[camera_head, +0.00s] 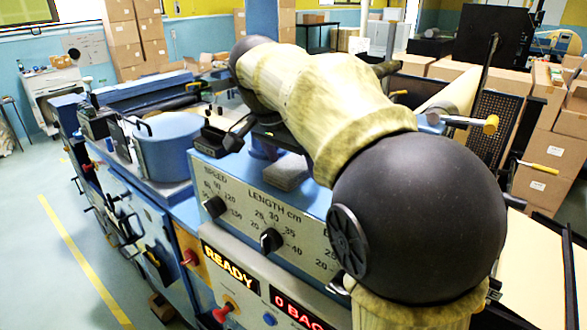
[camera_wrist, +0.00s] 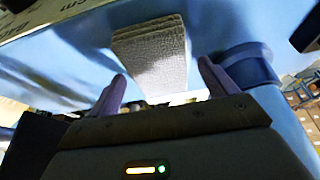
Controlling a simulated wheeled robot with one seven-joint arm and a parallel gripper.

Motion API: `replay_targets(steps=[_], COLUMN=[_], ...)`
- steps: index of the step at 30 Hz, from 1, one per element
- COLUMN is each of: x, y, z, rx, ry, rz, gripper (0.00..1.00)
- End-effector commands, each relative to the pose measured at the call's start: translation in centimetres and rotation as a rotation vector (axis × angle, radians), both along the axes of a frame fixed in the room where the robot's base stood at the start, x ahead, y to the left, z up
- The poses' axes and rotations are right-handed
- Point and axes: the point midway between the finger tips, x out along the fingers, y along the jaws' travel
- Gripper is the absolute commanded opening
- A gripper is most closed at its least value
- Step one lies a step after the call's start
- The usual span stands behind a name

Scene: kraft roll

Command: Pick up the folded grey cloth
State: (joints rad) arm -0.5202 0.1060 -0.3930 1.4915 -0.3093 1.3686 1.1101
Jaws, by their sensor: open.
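The folded grey cloth (camera_head: 286,172) lies flat on a blue surface just behind the top edge of the dial panel in the head view. In the wrist view the cloth (camera_wrist: 150,52) is a flat, layered, ribbed block, seen between and beyond my fingers. My gripper (camera_wrist: 162,72) is open, with one purple finger to each side of the cloth in the picture. Nothing is between the fingertips, and no contact with the cloth shows. In the head view my arm hides most of the gripper.
The panel (camera_head: 262,222) with knobs and lit displays stands in front of the cloth. A round blue drum (camera_head: 165,150) is to the left on the machine. A blue post (camera_wrist: 246,68) stands close to my right finger in the wrist view. Cardboard boxes (camera_head: 545,155) are stacked at right.

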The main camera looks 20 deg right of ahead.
Motion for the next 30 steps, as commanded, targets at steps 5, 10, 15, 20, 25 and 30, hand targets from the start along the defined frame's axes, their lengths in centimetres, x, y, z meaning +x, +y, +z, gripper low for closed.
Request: replay_targets(steps=[5, 10, 15, 20, 25, 30], x=[0.0, 0.0, 0.0, 0.0, 0.1, 0.1], y=[0.0, 0.0, 0.0, 0.0, 0.0, 0.0], z=[0.0, 0.0, 0.0, 0.3, 1.7, 4.3], rx=[0.000, 0.000, 0.000, 0.000, 0.001, 0.000], ry=[0.000, 0.000, 0.000, -0.002, -0.002, -0.004], rz=[0.000, 0.000, 0.000, -0.001, 0.000, -0.001], gripper=[0.65, 0.36, 0.36, 0.36, 0.36, 0.36])
